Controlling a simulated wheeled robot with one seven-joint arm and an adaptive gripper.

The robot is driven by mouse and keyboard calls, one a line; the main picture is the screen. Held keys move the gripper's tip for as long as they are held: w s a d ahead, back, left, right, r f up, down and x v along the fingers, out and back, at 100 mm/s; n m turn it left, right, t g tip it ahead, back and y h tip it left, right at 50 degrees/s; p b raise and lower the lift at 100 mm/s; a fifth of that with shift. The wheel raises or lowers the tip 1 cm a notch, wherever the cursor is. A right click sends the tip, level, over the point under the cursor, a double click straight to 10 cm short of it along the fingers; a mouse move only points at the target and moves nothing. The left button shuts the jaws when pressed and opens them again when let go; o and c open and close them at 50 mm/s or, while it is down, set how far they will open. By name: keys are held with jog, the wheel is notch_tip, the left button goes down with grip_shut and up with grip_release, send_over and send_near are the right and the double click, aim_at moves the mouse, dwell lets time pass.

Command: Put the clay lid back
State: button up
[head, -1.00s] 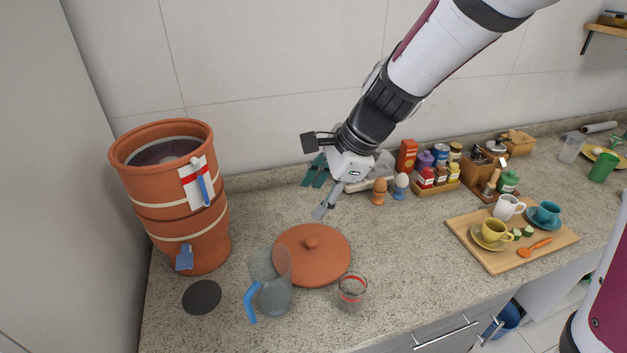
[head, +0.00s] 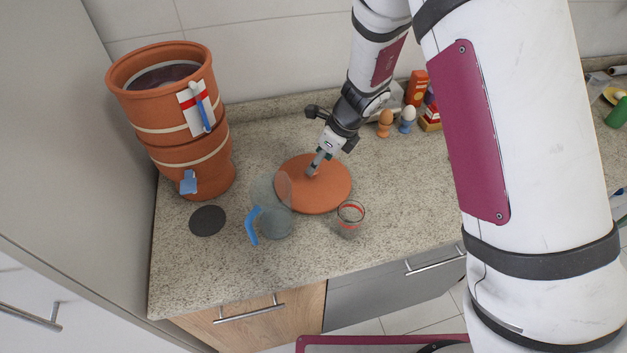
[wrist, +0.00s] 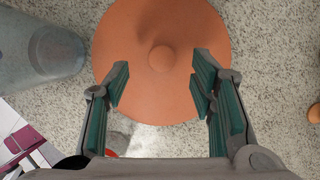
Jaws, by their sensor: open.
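The clay lid (head: 325,195) is a flat terracotta disc lying on the granite counter. In the wrist view the lid (wrist: 160,100) shows its round central knob (wrist: 161,58). My gripper (head: 314,170) is over the lid at the knob in the head view, hiding the knob there. In the wrist view my gripper (wrist: 158,85) is open, its green-padded fingers apart over the lid with the knob centred just beyond the tips. The clay water filter (head: 160,110) stands upright at the left, its top open with a dark interior.
A dark round mat (head: 207,221) lies before the filter. Egg cups (head: 385,130) stand behind, right.

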aim_at(313, 177)
jog(key=shift+p+x, duration=0.55)
jog(key=shift+x, duration=2.5)
jog(key=shift+w+d, duration=0.1)
jog(key=shift+d, duration=0.05)
grip_shut()
